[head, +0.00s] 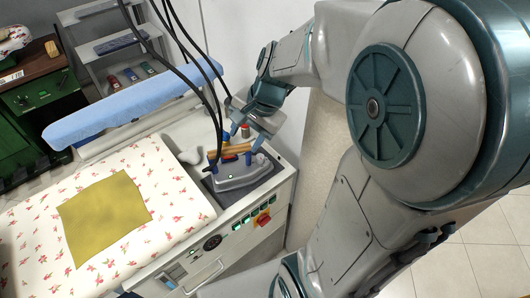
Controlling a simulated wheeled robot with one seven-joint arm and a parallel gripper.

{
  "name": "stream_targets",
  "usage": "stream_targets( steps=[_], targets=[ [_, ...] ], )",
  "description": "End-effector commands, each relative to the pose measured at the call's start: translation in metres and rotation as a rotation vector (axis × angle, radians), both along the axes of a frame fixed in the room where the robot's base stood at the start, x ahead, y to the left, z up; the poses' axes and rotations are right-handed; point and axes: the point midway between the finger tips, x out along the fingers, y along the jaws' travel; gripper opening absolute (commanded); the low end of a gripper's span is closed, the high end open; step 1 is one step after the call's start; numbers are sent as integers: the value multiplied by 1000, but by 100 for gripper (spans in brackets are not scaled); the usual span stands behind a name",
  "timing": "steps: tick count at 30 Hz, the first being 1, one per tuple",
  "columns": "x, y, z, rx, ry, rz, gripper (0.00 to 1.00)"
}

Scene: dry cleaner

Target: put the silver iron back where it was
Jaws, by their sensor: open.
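The silver iron (238,177) with a wooden handle (238,148) sits on a dark rest pad (264,179) at the right end of the ironing table. My gripper (234,152) is just above the iron, with its blue fingertips on either side of the handle. The gripper is open. Whether the fingers touch the handle cannot be told. A black cable hangs in front of the iron's left side.
The ironing table's flowered cover (165,205) holds a flat mustard cloth (105,215). A blue padded sleeve board (130,105) runs behind it. Control buttons line the table's front. Shelves and a green cabinet stand at the back left.

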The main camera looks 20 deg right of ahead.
Motion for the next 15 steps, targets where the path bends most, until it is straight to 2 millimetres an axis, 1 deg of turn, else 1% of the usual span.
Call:
stream_targets(
  steps=[1,3,6,9,12,15],
  targets=[
    [-16,3,10,-49,-44,103,47],
    [-36,4,19,-126,-94,249,47],
    [-62,4,29,-243,-158,442,47],
    [-83,1,35,-354,-203,606,47],
    [-98,-2,39,-441,-230,723,47],
    [-107,-6,41,-496,-242,794,47]
  ],
)
